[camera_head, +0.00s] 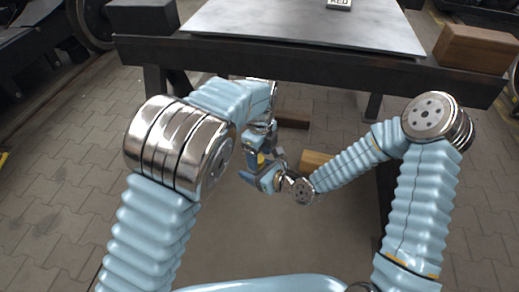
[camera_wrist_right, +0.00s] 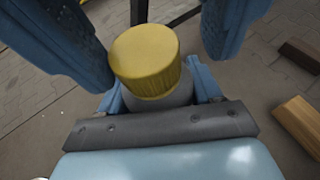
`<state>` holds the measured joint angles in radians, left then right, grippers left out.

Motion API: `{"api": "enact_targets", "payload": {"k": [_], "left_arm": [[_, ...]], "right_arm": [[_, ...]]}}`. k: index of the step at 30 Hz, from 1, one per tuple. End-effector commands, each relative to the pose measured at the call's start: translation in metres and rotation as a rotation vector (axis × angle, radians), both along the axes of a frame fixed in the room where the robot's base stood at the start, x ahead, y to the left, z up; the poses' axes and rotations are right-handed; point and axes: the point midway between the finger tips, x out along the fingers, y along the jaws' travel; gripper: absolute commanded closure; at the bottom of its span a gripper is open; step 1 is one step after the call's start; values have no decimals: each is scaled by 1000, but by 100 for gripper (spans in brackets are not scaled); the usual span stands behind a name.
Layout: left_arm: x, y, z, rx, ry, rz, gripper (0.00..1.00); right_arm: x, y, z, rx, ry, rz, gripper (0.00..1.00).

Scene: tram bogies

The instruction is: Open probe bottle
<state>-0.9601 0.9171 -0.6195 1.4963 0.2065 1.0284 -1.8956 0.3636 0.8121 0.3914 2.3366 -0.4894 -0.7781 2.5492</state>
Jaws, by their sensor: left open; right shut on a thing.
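The probe bottle shows in the right wrist view, with a ribbed yellow cap (camera_wrist_right: 145,58) on a grey body (camera_wrist_right: 160,100). My right gripper (camera_wrist_right: 158,92) is shut on the bottle's body, below the cap. My left gripper is open, with one blue finger on each side of the cap and a visible gap to each in the right wrist view (camera_wrist_right: 165,35). In the head view my left gripper (camera_head: 258,150) and my right gripper (camera_head: 266,177) meet in front of the table, and a small yellow patch of the cap (camera_head: 261,158) shows between them. Most of the bottle is hidden there.
A dark-framed table with a grey metal top (camera_head: 300,28) stands just beyond the grippers. A brown block (camera_head: 475,48) sits at its right end, and a small labelled plate (camera_head: 339,4) lies at the back. Wooden blocks (camera_head: 316,160) lie on the paved floor below.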

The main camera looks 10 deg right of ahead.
Motion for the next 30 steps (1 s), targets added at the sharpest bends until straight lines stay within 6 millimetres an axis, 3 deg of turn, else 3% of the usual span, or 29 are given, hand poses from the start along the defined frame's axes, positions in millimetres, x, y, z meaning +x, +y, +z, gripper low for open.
{"api": "enact_targets", "payload": {"k": [3,14,20,27,30], "left_arm": [[0,0,0,0,0,0,40],[1,-1,1,-3,-5,0,95],[3,-1,2,-5,-10,136,96],[5,-1,3,-6,-10,653,96],[6,0,3,-5,-10,797,96]], "right_arm": [[0,0,0,1,-1,0,100],[-2,2,0,0,-1,7,100],[-3,4,1,0,0,13,100],[-4,5,1,1,0,17,100],[-4,5,1,1,1,18,100]]}}
